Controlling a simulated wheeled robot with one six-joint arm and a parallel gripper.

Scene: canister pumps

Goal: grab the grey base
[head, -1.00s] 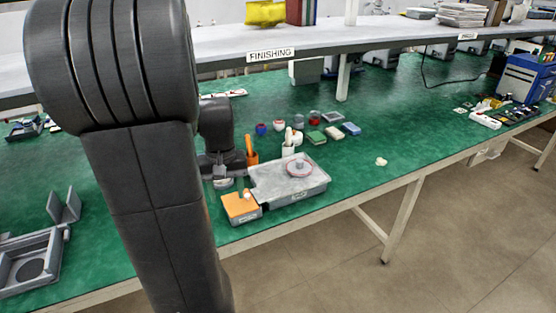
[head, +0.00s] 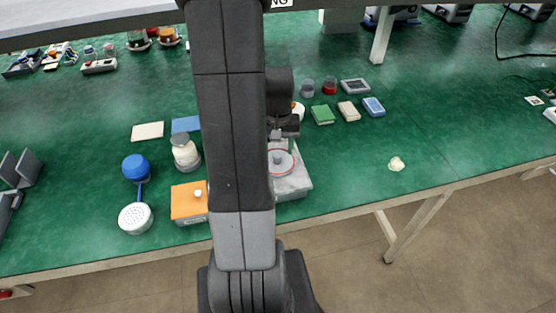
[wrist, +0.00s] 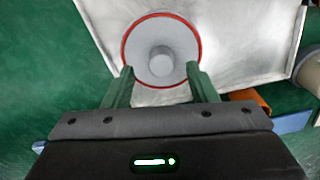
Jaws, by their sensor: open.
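The grey base (wrist: 161,50) is a round grey disc with a red rim and a raised centre knob. It lies on a flat grey box (wrist: 235,35), and in the head view the base (head: 281,161) shows just right of my arm. My gripper (wrist: 160,75) is open and empty, with its two fingertips at the near edge of the disc, one on each side of the knob. I cannot tell whether they touch it. In the head view my arm hides part of the box.
A white shower-like head (head: 136,217) lies further left. Small coloured blocks and jars stand behind. The bench at right is mostly clear, except a pale scrap (head: 396,164).

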